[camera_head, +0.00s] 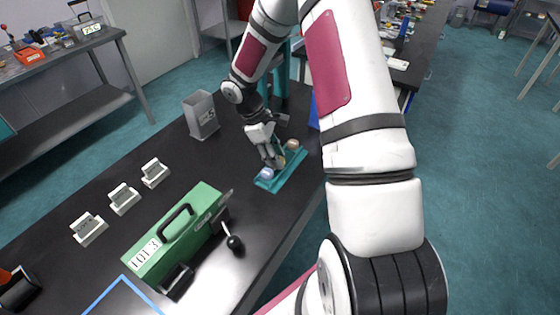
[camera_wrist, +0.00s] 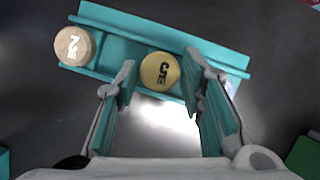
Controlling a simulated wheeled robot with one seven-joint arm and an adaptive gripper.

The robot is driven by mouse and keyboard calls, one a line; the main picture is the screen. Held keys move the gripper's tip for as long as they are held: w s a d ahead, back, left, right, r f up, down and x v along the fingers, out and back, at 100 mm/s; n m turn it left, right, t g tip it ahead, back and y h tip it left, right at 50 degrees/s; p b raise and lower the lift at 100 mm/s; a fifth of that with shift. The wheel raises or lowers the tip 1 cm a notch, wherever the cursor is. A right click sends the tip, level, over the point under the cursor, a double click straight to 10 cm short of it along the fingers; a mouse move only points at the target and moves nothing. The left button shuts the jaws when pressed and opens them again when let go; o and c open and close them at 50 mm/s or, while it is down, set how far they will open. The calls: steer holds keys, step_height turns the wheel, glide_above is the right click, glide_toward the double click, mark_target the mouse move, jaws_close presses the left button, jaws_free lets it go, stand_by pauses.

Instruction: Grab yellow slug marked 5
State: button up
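The yellow slug marked 5 (camera_wrist: 160,71) sits on a teal tray (camera_wrist: 118,19) and lies between my gripper's two fingers in the wrist view. My gripper (camera_wrist: 158,72) is open, with one teal-padded finger on each side of the slug and a visible gap on the left. Whether the right finger touches it I cannot tell. A tan slug marked 2 (camera_wrist: 73,46) sits left of it on the tray. In the head view my gripper (camera_head: 274,160) is low over the tray (camera_head: 270,185), partly hiding the yellow slug. A bluish-white slug (camera_head: 266,173) sits at the near end.
A green case marked LOT 3 (camera_head: 150,255) with a black handle stands nearer on the black table. Several small white holders (camera_head: 124,198) stand to the left. A grey bin (camera_head: 200,115) stands behind. Bare table lies between the bin and the case.

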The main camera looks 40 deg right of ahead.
steer(key=c, duration=0.5)
steer(key=shift+r, duration=0.1)
